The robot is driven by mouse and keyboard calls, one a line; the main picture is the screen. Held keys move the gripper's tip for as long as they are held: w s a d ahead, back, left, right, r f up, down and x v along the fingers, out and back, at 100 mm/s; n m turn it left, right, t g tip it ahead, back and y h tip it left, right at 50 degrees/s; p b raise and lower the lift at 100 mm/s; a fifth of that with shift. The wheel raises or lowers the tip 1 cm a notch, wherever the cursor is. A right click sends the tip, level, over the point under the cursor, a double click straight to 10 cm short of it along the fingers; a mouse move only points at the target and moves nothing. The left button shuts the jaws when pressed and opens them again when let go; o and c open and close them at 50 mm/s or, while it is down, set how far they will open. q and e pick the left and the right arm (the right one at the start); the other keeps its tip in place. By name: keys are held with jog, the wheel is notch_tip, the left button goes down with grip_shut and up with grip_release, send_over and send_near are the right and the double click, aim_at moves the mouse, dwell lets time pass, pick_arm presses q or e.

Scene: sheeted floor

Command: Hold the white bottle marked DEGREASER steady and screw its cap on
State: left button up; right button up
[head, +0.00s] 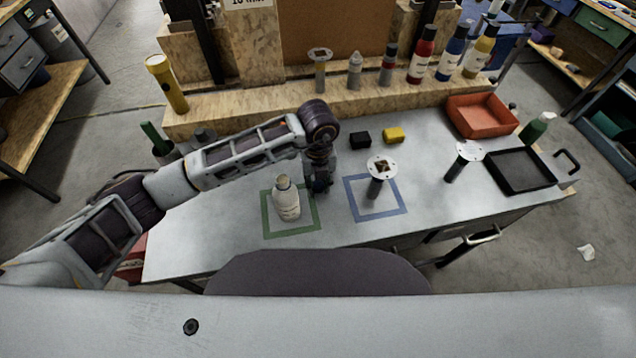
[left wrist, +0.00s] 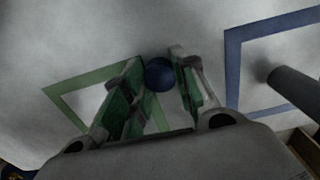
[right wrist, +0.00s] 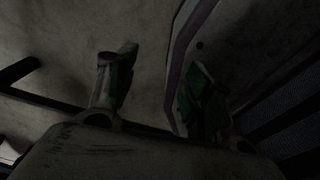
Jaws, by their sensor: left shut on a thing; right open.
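The white bottle (head: 288,204) stands upright inside the green square outline (head: 265,219) on the grey workbench. Its neck shows at the top, and I cannot read its label. My left gripper (head: 319,186) is just right of the bottle, between the green and blue outlines, pointing down. It is shut on a round dark blue cap (left wrist: 159,75), which shows between its fingertips in the left wrist view (left wrist: 160,78). The bottle cannot be made out in the left wrist view. My right gripper (right wrist: 155,85) is open and empty in the dark right wrist view, and is out of the head view.
A blue square outline (head: 399,209) holds a flanged post (head: 375,188); another post (head: 455,168) stands to its right. A red tray (head: 481,121) and black tray (head: 519,173) are at right. Several bottles line the back shelf.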

aim_at(318, 184)
pick_arm(q)
jog(key=shift+r, duration=0.45)
notch_tip(318, 184, up, 8)
jog(key=shift+f+b, duration=0.15)
jog(key=shift+b, duration=0.25)
jog(key=shift+r, duration=0.65)
pick_arm(e)
jog(key=shift+s+d+f, duration=0.1)
jog(key=shift+d+f, duration=0.1)
jog(key=shift+d, duration=0.25)
jog(key=shift+s+d+f, duration=0.1)
jog(key=shift+d+f, duration=0.1)
jog(key=shift+d, duration=0.2)
